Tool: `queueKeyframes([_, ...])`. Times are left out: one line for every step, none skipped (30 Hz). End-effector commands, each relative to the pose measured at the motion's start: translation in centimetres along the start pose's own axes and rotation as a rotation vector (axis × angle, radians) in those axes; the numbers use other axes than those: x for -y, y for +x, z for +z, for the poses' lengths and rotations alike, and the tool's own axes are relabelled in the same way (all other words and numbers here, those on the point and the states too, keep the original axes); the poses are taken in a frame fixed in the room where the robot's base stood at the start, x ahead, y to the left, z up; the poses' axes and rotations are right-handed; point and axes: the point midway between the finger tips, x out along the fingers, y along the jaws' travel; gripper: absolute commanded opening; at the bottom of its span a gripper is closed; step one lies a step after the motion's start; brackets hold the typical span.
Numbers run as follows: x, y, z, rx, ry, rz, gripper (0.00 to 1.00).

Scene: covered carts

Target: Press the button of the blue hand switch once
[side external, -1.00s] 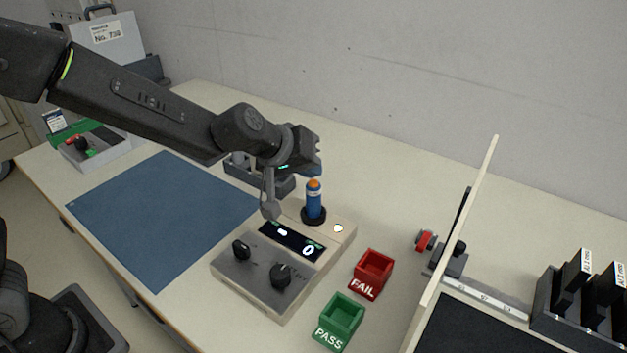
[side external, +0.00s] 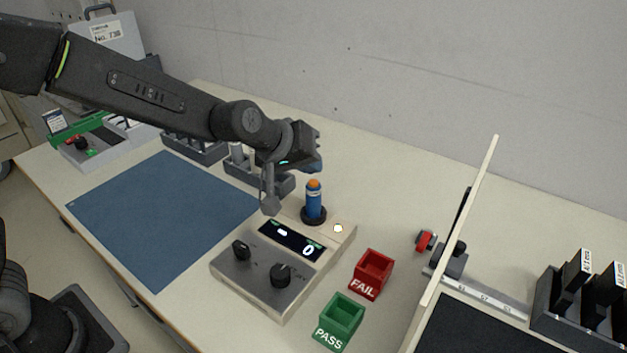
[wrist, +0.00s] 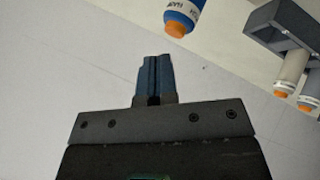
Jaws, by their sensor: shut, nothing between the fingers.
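The blue hand switch (side external: 314,203) stands upright in a dark round holder at the back of the grey control box (side external: 247,275). Its orange button (side external: 314,184) faces up. My gripper (side external: 318,166) is above the switch, with a small gap showing between them. In the wrist view the blue fingers (wrist: 154,62) are shut together and empty. The switch (wrist: 184,12) shows at the top of that view, cut off by the edge, with its orange button (wrist: 176,28) toward me and apart from the fingers.
The box has a dark display (side external: 292,240) with a 0 at its right, two black knobs and a pale lamp (side external: 338,229). Red FAIL (side external: 372,274) and green PASS (side external: 338,322) bins stand to its right. A grey holder (side external: 259,178) with pale cylinders stands behind; a blue mat (side external: 165,217) lies left.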

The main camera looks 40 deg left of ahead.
Motion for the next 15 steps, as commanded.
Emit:
queueKeyframes([0.0, 0.0, 0.0, 0.000, 0.000, 0.000, 0.00])
queueKeyframes([0.0, 0.0, 0.0, 0.000, 0.000, 0.000, 0.00])
queueKeyframes([0.0, 0.0, 0.0, 0.000, 0.000, 0.001, 0.00])
queueKeyframes([-0.1, -0.1, -0.1, 0.000, 0.000, 0.001, 0.00])
queueKeyframes([-0.1, -0.1, -0.1, 0.000, 0.001, 0.002, 0.00])
queueKeyframes([-0.3, -0.3, -0.2, 0.000, 0.001, 0.004, 0.00])
queueKeyframes([-0.5, -0.5, -0.4, -0.001, 0.001, 0.005, 0.00])
queueKeyframes([-0.6, -0.7, -0.5, -0.001, 0.001, 0.006, 0.00])
queueKeyframes([-0.8, -0.9, -0.7, 0.000, 0.001, 0.006, 0.00])
queueKeyframes([-1.0, -1.1, -0.9, -0.001, 0.002, 0.007, 0.00])
queueKeyframes([-1.1, -1.4, -1.0, -0.002, 0.002, 0.006, 0.00])
queueKeyframes([-1.3, -1.6, -1.2, -0.002, 0.002, 0.004, 0.00])
queueKeyframes([-1.4, -1.8, -1.4, -0.003, 0.001, 0.003, 0.00])
queueKeyframes([-1.5, -2.0, -1.5, -0.003, 0.001, 0.002, 0.00])
queueKeyframes([-1.7, -2.3, -1.7, -0.003, 0.000, 0.003, 0.00])
